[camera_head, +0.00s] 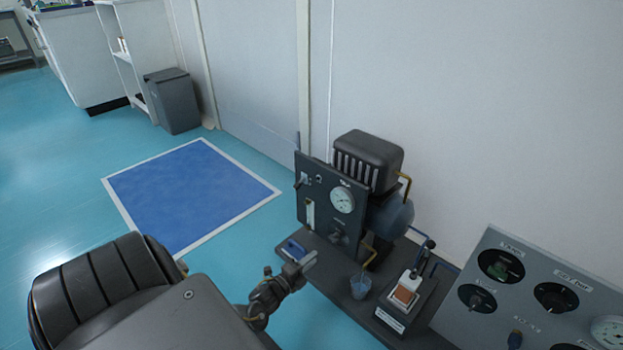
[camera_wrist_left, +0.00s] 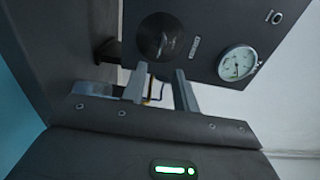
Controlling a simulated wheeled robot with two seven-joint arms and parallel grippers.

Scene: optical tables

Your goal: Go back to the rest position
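My left gripper (camera_head: 299,262) is in front of the dark instrument panel (camera_head: 325,212), low and near its left side. In the left wrist view its two pale fingers (camera_wrist_left: 160,84) stand apart, with a gap between them and nothing clearly gripped. Beyond the fingers the panel shows a black knob (camera_wrist_left: 160,36) and a round gauge (camera_wrist_left: 238,63). Whether the fingers touch anything is hard to tell. My right gripper is in neither view.
The panel unit stands on a dark base (camera_head: 325,262) against a white wall. A grey control panel (camera_head: 530,290) is at lower right. A blue floor mat (camera_head: 190,195) lies clear at left.

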